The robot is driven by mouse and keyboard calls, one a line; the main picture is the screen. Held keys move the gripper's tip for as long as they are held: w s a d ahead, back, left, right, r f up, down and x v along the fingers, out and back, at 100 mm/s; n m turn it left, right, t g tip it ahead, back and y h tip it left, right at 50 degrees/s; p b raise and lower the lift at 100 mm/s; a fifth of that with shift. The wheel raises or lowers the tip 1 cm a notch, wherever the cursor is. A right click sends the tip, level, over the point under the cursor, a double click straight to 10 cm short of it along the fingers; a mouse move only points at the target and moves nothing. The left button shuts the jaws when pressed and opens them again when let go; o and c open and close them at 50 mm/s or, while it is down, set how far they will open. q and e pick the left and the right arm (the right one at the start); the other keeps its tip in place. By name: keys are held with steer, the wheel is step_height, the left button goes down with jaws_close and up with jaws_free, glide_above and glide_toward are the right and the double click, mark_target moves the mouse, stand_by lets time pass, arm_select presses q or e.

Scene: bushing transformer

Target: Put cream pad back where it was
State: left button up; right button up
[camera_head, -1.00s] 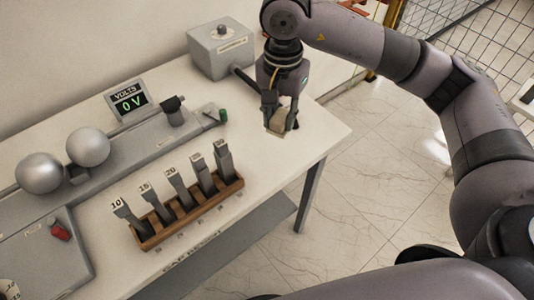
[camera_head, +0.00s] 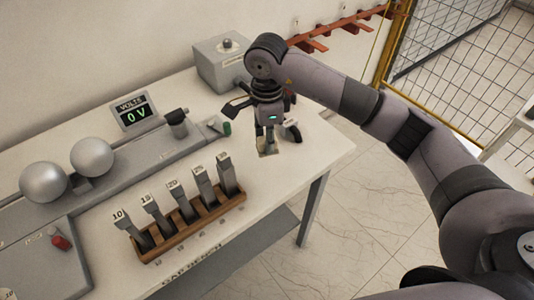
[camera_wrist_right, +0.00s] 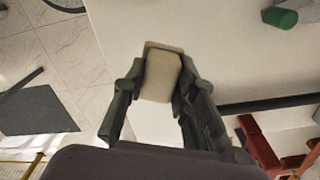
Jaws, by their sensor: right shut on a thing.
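The cream pad (camera_head: 267,148) is a small, pale block near the right end of the bench top. In the right wrist view, the pad (camera_wrist_right: 160,75) sits between the two dark fingers. My right gripper (camera_head: 266,139) points down over the bench and is shut on the pad. In the right wrist view, the gripper (camera_wrist_right: 158,88) grips it from both sides. The pad is low at the bench surface; I cannot tell whether it touches it. My left gripper is not in view.
A wooden rack (camera_head: 191,229) with several numbered grey gauges stands left of the pad. A volts meter (camera_head: 135,111) reads 0 V behind two metal spheres. A grey box (camera_head: 222,62) stands at the back. A green-tipped handle (camera_head: 226,128) is close to the gripper. The bench edge is near.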

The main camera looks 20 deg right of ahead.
step_height(320, 180, down, 3)
step_height(320, 180, down, 4)
steer(key=shift+p, duration=0.75)
steer(key=shift+f, duration=0.3)
steer(key=o, duration=1)
steer(key=shift+r, duration=0.1)
steer(key=shift+r, duration=0.2)
step_height(320, 180, up, 10)
steer(key=b, duration=0.3)
steer(key=shift+w+r+b, duration=0.1)
steer(key=shift+r+b, duration=0.15)
steer(key=shift+b, duration=0.1)
steer(key=shift+r, duration=0.65)
